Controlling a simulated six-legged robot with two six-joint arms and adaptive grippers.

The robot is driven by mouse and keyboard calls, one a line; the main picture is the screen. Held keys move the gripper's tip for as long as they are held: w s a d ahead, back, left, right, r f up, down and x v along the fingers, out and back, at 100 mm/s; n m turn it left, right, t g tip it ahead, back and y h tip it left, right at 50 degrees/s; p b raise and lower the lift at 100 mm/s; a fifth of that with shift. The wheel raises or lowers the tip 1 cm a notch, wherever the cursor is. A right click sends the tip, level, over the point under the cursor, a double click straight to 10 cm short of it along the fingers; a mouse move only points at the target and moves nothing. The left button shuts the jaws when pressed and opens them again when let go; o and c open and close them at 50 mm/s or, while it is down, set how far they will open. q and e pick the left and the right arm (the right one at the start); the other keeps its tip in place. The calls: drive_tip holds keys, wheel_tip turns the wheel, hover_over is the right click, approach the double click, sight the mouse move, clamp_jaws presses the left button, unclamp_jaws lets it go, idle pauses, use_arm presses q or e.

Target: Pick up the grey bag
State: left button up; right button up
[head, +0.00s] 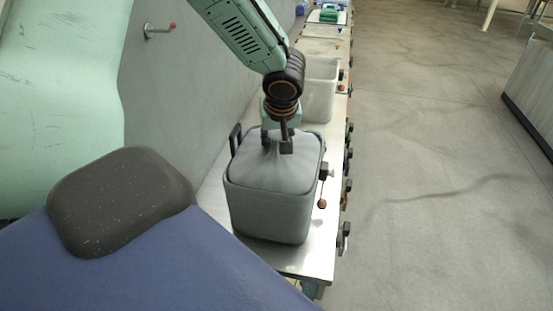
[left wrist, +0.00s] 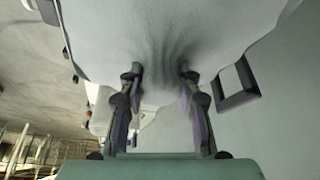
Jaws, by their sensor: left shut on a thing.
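The grey bag (head: 272,190) is a boxy soft bag with rounded edges, near the close end of the long metal bench in the head view. A dark handle (head: 235,139) stands at its left side. My left gripper (head: 277,145) points down at the top of the bag and is shut on its fabric, which is drawn up into folds. In the left wrist view the bag (left wrist: 180,35) fills the upper part, and the fingers of my left gripper (left wrist: 160,75) pinch its creased cloth. I cannot tell whether the bag's underside touches the bench. My right gripper is not in view.
The metal bench (head: 316,255) runs away along a grey wall (head: 180,80), with several knobs on its right edge. A light grey container (head: 320,88) stands behind the bag. Green items (head: 329,15) lie farther back. Open floor (head: 430,180) is to the right.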

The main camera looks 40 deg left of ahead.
use_arm(q)
drive_tip(key=shift+s+d, duration=0.2)
drive_tip(key=shift+s, duration=0.05)
clamp_jaws()
drive_tip(key=shift+w, duration=0.15)
